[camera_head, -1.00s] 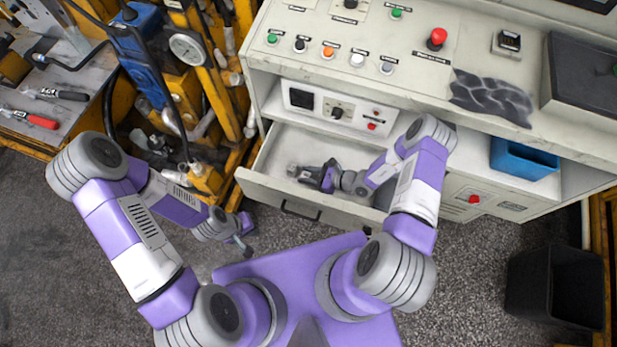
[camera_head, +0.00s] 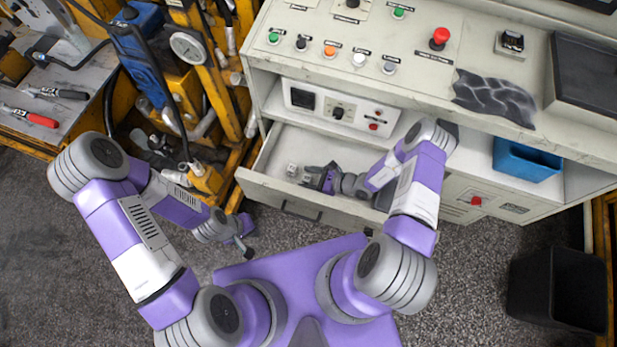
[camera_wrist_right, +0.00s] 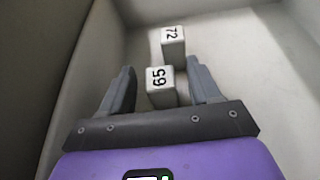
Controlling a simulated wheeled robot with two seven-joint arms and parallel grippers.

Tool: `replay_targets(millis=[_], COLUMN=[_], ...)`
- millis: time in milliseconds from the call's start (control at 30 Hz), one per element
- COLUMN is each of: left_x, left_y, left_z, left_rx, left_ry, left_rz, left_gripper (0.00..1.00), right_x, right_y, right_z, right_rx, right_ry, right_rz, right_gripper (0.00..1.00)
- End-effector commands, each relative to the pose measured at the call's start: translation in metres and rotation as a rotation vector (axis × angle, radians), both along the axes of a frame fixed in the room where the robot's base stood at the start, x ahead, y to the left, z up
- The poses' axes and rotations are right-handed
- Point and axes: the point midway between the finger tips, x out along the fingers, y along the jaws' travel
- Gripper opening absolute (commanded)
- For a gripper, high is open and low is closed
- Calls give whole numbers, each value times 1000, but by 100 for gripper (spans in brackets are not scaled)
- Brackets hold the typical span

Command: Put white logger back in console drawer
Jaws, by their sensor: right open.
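Two small white loggers stand in the open console drawer (camera_head: 262,184). In the right wrist view, the one marked 65 (camera_wrist_right: 161,88) is nearer and sits between my finger pads, with gaps on both sides. The one marked 72 (camera_wrist_right: 173,46) stands beyond the fingertips. In the head view they are tiny white blocks at the drawer's left part, one of them clear (camera_head: 292,170). My right gripper (camera_wrist_right: 160,80) is open inside the drawer, around the 65 logger without visible contact. My left gripper (camera_head: 247,248) hangs outside, front-left of the drawer; its jaws are too small to read.
The console top (camera_head: 420,60) with its buttons overhangs the drawer. A panel box (camera_head: 340,110) sits on the shelf above it. A blue bin (camera_head: 525,160) is on the shelf to the right. A black bin (camera_head: 557,288) stands on the floor. Yellow machinery (camera_head: 185,90) is at left.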

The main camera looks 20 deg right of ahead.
Motion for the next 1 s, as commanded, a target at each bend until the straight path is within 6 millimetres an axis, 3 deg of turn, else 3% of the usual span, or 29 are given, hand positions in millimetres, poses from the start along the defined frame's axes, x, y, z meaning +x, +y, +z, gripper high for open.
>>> replay_targets(millis=[167, 600, 1000], left_x=[0, 0, 0], left_y=[0, 0, 0], left_z=[8, 22, 23], left_rx=[0, 0, 0], left_ry=[0, 0, 0], left_rz=[0, 0, 0], left_gripper=[0, 0, 0], right_x=[-9, -55, -63], right_y=[-16, -82, -92], right_z=[11, 43, 48], right_rx=[-2, -1, 2], right_ry=[0, 1, 1], right_rz=[-3, -2, -1], right_gripper=[62, 62, 62])
